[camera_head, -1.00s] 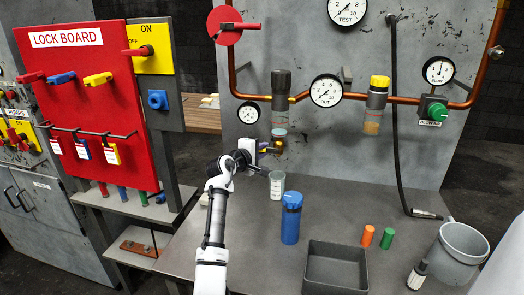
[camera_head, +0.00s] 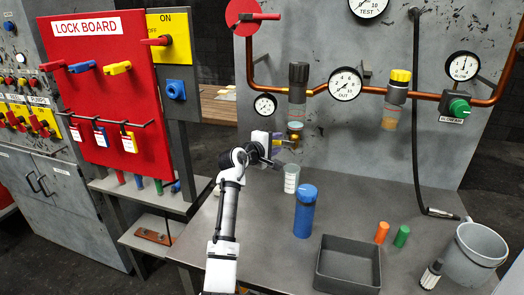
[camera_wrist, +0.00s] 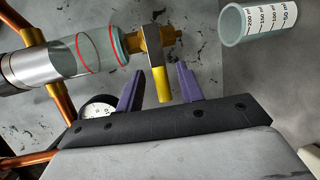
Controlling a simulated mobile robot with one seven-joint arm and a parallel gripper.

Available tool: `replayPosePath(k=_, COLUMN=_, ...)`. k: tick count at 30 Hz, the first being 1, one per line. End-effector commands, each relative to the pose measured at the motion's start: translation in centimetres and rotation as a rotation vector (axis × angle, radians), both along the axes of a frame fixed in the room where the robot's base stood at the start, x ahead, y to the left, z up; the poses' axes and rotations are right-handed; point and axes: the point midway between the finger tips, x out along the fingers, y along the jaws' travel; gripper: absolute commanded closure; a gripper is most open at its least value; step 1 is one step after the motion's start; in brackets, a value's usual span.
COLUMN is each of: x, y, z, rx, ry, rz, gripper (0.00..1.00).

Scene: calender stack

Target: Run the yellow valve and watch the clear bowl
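The clear bowl (camera_head: 297,113) hangs under a black-topped unit on the copper pipe. In the wrist view the bowl (camera_wrist: 80,52) has red rings and looks empty, though its contents are hard to tell. A brass drain fitting at its end carries the yellow valve (camera_wrist: 161,86), a flat lever. My gripper (camera_wrist: 157,75) is open, its two purple fingers standing on either side of the lever with gaps showing. In the head view my gripper (camera_head: 284,150) is just below the bowl; the lever is too small there to make out clearly.
A marked beaker (camera_head: 291,180) stands below the drain, close to my gripper. A blue bottle (camera_head: 305,212), an open grey tray (camera_head: 347,283), orange and green cylinders and a grey bucket (camera_head: 474,258) stand on the bench. A red lock board (camera_head: 105,100) stands at left.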

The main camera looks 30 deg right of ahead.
Motion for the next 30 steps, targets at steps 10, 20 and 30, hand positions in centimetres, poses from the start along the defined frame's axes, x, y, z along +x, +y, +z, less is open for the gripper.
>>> replayPosePath(k=10, x=-2.6, y=7.0, z=1.0, rx=-0.001, ry=-0.001, rz=0.004, gripper=0.63)
replayPosePath(k=20, x=-4.3, y=11.0, z=2.0, rx=0.001, ry=0.001, rz=0.002, gripper=0.63)
replayPosePath(k=30, x=-4.5, y=11.3, z=2.1, rx=0.002, ry=0.002, rz=0.001, gripper=0.63)
